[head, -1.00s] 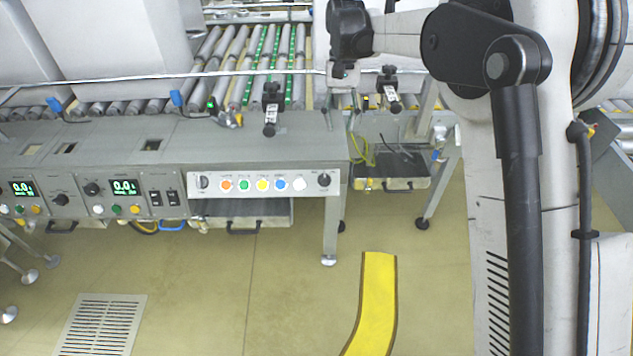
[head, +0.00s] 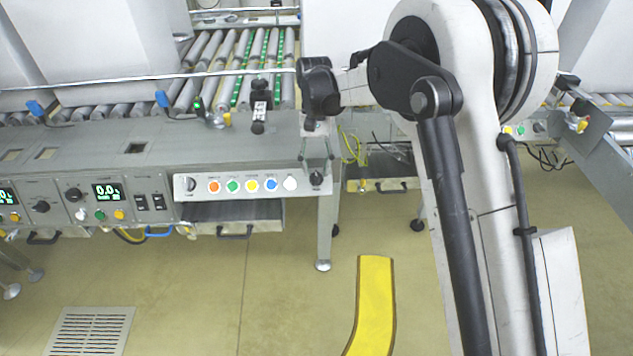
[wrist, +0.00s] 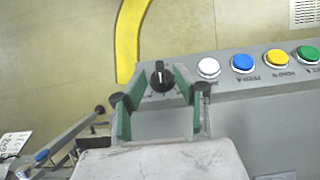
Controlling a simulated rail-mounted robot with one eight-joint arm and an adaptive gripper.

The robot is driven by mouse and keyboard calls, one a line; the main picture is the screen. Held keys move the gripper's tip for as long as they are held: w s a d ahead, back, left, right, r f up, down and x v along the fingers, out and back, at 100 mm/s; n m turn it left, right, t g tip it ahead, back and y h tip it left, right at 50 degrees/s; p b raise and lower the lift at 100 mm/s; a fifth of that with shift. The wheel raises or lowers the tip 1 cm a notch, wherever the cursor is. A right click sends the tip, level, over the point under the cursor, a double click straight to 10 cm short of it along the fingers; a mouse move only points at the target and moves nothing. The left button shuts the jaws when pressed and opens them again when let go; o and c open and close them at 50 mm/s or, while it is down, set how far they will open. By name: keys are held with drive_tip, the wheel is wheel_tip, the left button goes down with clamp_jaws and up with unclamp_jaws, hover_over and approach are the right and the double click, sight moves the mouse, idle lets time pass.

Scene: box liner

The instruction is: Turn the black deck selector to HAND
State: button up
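A black selector knob (head: 316,178) sits at the right end of the white button panel. It also shows in the wrist view (wrist: 161,79), with a pale pointer line toward the top of that picture. Its position labels are not readable. My gripper (head: 318,160) is over the panel's right end. In the wrist view my gripper (wrist: 160,86) is open, with green-padded fingers apart and the knob showing between their tips. I cannot tell whether either finger touches it. Another dark knob (head: 190,185) is at the panel's left end.
White (head: 290,183), blue (head: 271,184), yellow (head: 252,185), green (head: 233,186) and orange (head: 214,187) buttons line the panel. A black clamp-like part (head: 259,108) stands on the deck behind. A roller conveyor (head: 235,75) lies beyond. The floor in front is clear around a yellow strip (head: 375,305).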

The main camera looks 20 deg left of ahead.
sight(317, 178)
drive_tip(key=shift+b+x, duration=0.35)
drive_tip(key=shift+x, duration=1.15)
clamp_jaws()
